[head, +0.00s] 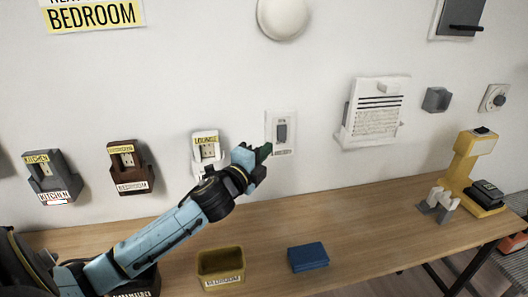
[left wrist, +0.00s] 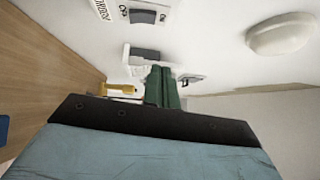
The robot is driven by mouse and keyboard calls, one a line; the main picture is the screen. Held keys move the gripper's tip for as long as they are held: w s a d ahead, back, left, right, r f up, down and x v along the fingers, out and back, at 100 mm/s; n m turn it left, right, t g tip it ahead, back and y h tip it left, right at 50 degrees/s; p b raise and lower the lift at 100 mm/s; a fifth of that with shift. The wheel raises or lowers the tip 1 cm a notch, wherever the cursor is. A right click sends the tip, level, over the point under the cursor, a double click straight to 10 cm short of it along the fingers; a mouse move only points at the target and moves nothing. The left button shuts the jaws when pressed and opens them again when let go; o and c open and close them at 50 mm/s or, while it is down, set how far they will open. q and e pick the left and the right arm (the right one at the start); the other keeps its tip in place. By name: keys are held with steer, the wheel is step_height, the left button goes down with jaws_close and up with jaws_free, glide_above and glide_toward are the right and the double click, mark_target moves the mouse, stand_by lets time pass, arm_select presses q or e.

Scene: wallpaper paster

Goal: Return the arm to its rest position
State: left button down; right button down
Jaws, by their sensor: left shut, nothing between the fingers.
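My left arm reaches up from the lower left of the head view, over the wooden table. My left gripper (head: 264,152) has green fingers that are closed together and empty. It is beside the lower left of the wall switch (head: 281,132), in front of the white wall; whether it touches the wall cannot be told. In the left wrist view the shut green fingers (left wrist: 162,88) point away from the camera, with the wall switch (left wrist: 142,16) at the top. My right gripper is not in view.
A yellow bin (head: 221,268) and a blue box (head: 308,257) lie on the wooden table (head: 370,215). A yellow device (head: 466,165) stands at the right. Wall holders labelled kitchen (head: 50,176) and lounge (head: 206,150) hang near the arm. The table's middle right is clear.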

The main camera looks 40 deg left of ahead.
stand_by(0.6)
arm_select(q)
steer(key=s+d+f+n+g+y, duration=0.1)
steer(key=s+d+f+n+g, duration=0.3)
steer(key=s+f, duration=0.35)
steer(key=s+d+f+n+g, duration=0.2)
steer(key=s+f+n+g, duration=0.2)
steer(key=s+f+n, duration=0.3)
steer(key=s+d+f+n+g+h, duration=0.1)
steer(key=s+d+f+n+g, duration=0.25)
steer(key=s, duration=0.45)
steer(key=s+d+f+n+g+h, duration=0.1)
steer(key=s+d+f+n+g, duration=0.1)
steer(key=s+d+f+g, duration=0.45)
steer(key=s+a+f+t, duration=0.1)
steer(key=s+f, duration=0.1)
steer(key=f, duration=0.9)
steer(key=s+a+f, duration=0.1)
steer(key=f, duration=0.9)
steer(key=s+a+f, duration=0.2)
steer(key=s+f, duration=1.4)
steer(key=s, duration=0.1)
steer(key=shift+a+f+m+g, duration=0.2)
steer(key=shift+a+m+g, duration=0.15)
steer(key=shift+m+g, duration=0.1)
